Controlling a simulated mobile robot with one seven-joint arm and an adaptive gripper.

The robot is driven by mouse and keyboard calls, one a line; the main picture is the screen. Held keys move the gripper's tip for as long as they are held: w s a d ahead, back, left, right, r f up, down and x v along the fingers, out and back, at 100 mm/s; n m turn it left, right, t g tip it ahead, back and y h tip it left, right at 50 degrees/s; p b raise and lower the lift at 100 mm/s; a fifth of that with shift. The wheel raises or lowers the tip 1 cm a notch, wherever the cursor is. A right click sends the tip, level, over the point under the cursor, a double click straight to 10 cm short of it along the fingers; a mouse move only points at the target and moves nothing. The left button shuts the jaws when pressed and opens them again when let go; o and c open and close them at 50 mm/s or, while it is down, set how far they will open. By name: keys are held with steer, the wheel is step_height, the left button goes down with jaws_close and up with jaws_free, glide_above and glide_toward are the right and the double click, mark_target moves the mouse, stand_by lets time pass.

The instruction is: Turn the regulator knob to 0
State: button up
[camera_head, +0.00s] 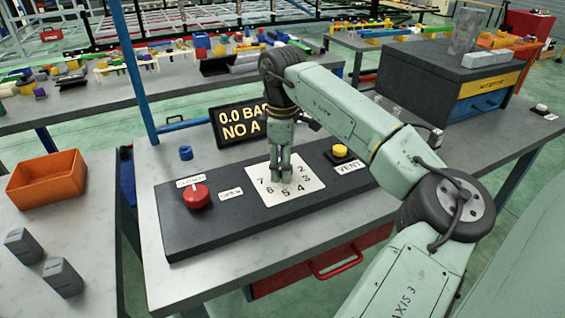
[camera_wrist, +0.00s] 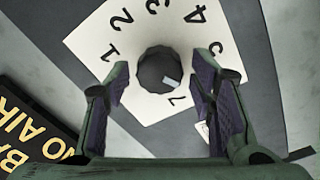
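The regulator knob (camera_wrist: 153,65) is dark and round, with a white pointer mark that points to the lower right in the wrist view, close to the 7. It sits on a white dial plate (camera_wrist: 146,103) with printed numerals; no 0 is visible. The dial plate also shows in the head view (camera_head: 309,185), where my gripper hides the knob. My gripper (camera_head: 281,177) points down over the dial. In the wrist view my gripper (camera_wrist: 160,85) is open, its two fingers apart on either side of the knob, with clear gaps and no visible contact.
A display (camera_head: 240,124) behind the panel reads 0.0 BAR and NO A, partly covered. A red knob (camera_head: 196,196) is left of the dial. A yellow button (camera_head: 340,151) is to its right, beside a VENT label. An orange bin (camera_head: 47,184) stands on the left table.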

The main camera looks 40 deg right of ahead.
steer(key=c, duration=1)
steer(key=shift+o, duration=0.2)
steer(key=shift+n, duration=0.3)
